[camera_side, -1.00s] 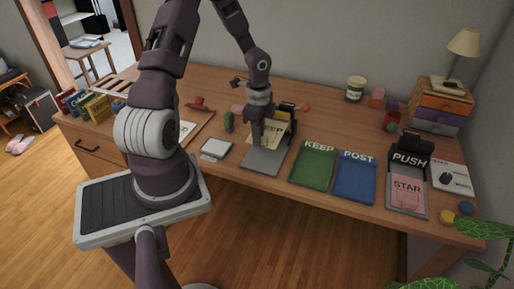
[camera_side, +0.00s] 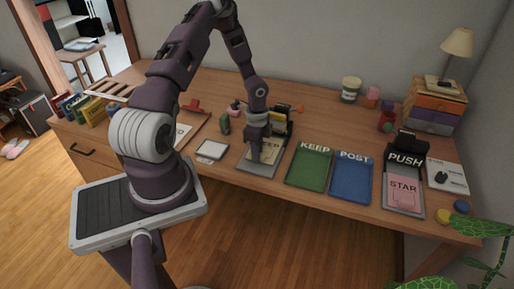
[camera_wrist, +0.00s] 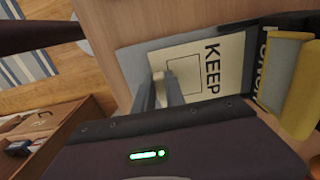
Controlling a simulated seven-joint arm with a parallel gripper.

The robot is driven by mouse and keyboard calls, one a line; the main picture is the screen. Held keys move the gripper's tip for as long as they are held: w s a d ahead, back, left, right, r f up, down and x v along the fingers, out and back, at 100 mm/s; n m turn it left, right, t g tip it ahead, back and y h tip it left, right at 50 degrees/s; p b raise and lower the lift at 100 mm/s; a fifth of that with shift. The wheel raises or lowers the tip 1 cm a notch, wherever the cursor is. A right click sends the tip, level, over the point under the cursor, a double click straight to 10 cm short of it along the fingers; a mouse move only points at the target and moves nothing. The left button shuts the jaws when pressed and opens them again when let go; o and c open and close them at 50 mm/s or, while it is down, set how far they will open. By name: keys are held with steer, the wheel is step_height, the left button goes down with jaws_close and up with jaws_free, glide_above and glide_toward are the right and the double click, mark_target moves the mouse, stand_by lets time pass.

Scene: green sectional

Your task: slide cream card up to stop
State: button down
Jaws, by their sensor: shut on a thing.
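The cream card (camera_side: 269,157), marked KEEP and with a printed square, lies on a grey plate (camera_side: 258,170). In the wrist view the card (camera_wrist: 226,72) fills much of the grey plate (camera_wrist: 135,58). My gripper (camera_side: 256,159) is down at the card, and its fingers hide part of it. A black block (camera_side: 288,112) with lettering stands at the plate's far end, carrying a yellow rounded part (camera_wrist: 299,85). Whether the card touches the block is unclear.
A green KEEP tray (camera_side: 308,171) and a blue POST tray (camera_side: 352,180) lie right of the plate. A second plate with a pink STAR card (camera_side: 403,191) and PUSH block is farther right. A small white-topped pad (camera_side: 212,149) lies left.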

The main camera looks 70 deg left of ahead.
steer(key=shift+a+f, duration=0.1)
stand_by(0.3)
steer(key=shift+w+a, duration=0.95)
steer(key=shift+w, duration=0.1)
steer(key=shift+w+a, duration=0.1)
steer(key=shift+w+a, duration=0.6)
steer(key=c, duration=1.3)
jaws_free()
